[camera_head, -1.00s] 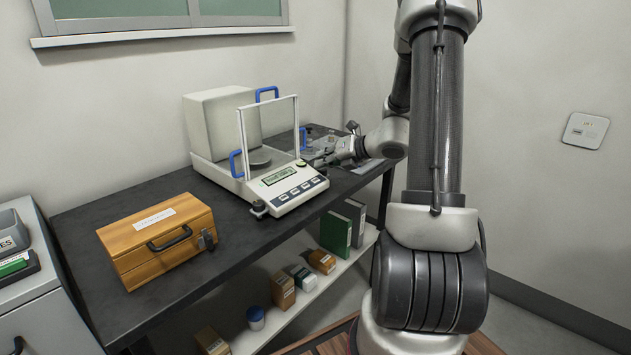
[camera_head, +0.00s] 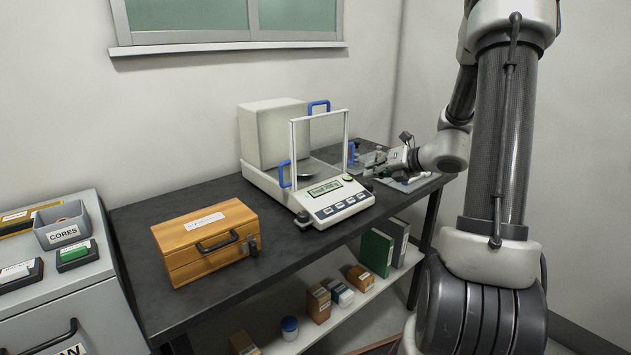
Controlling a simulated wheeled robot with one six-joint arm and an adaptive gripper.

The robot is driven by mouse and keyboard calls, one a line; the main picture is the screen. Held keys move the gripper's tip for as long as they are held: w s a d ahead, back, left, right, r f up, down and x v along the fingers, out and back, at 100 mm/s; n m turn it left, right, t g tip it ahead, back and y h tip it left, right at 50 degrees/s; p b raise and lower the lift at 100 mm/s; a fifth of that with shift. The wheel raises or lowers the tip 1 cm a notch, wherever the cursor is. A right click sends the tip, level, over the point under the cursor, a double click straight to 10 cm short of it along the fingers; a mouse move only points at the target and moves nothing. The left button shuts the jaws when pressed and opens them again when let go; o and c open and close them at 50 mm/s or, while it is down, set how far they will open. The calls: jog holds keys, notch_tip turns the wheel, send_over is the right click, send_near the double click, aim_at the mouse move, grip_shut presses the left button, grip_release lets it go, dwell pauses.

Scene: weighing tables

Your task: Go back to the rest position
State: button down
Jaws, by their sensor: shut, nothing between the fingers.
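My gripper (camera_head: 381,163) is at the right part of the dark table, close to the right side of the balance. It is small in the view and its fingers are shut with nothing between them. It points left, just above or beside a flat tray with small items (camera_head: 412,183); I cannot tell whether it touches anything. My arm reaches out from the right edge of the view, bent, with its large links in the foreground. The white balance (camera_head: 340,208) has a glass-framed draft shield with blue handles and a lit display.
A wooden box (camera_head: 208,243) sits on the dark table (camera_head: 155,222) at left. A grey cabinet (camera_head: 58,290) with a bin marked CORES (camera_head: 62,236) stands further left. The lower shelf (camera_head: 330,325) holds binders, small boxes and a jar. The wall bounds the back.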

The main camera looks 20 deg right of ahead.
jog(key=s+a+f+n+g+y, duration=0.1)
jog(key=s+a+n+g, duration=0.25)
jog(key=s+n, duration=0.6)
jog(key=s+a+f+n+g, duration=0.15)
jog(key=s+n+g, duration=0.25)
jog(key=s+n, duration=0.55)
jog(key=s+a+r+n+h, duration=0.1)
jog(key=s+r+n+h, duration=0.2)
jog(key=s+r+n, duration=0.3)
jog(key=s+a+r+n+h, duration=0.2)
jog(key=s+r+n, duration=0.3)
jog(key=n, duration=0.9)
notch_tip(320, 180, up, 3)
jog(key=shift+s+a+n+h, duration=0.2)
jog(key=shift+s+n+h, duration=0.2)
jog(key=shift+h, duration=0.3)
